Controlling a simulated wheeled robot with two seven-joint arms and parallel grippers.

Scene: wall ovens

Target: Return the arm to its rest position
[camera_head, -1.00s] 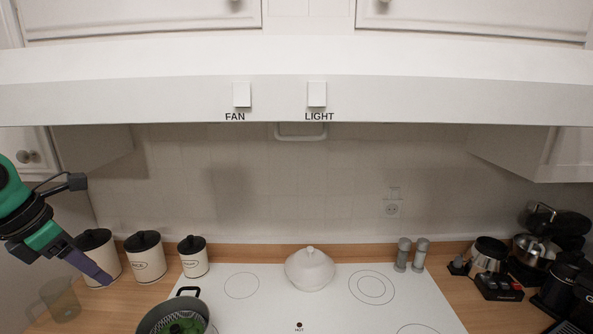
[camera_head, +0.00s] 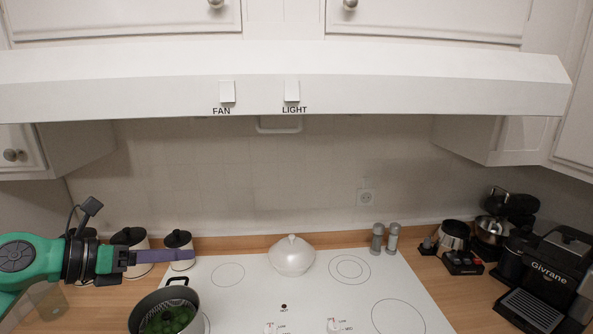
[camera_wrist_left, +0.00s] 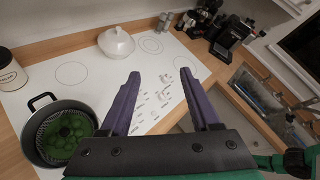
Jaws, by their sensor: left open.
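My left gripper (camera_head: 165,257) comes in from the left in the head view, in front of the white canisters and above the counter. In the left wrist view its two purple fingers (camera_wrist_left: 160,98) are spread apart with nothing between them. The gripper is open and empty. Below it, a dark pot (camera_head: 138,318) with green food inside stands at the front left of the white cooktop (camera_head: 250,300). The pot also shows in the left wrist view (camera_wrist_left: 40,150). My right gripper is not in view.
A white lidded dish (camera_head: 291,256) sits at the cooktop's back. Two shakers (camera_head: 377,239) stand at its right. A coffee machine (camera_head: 548,275) and kettles fill the right counter. Canisters (camera_head: 178,246) line the back left. The range hood (camera_head: 300,75) hangs above.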

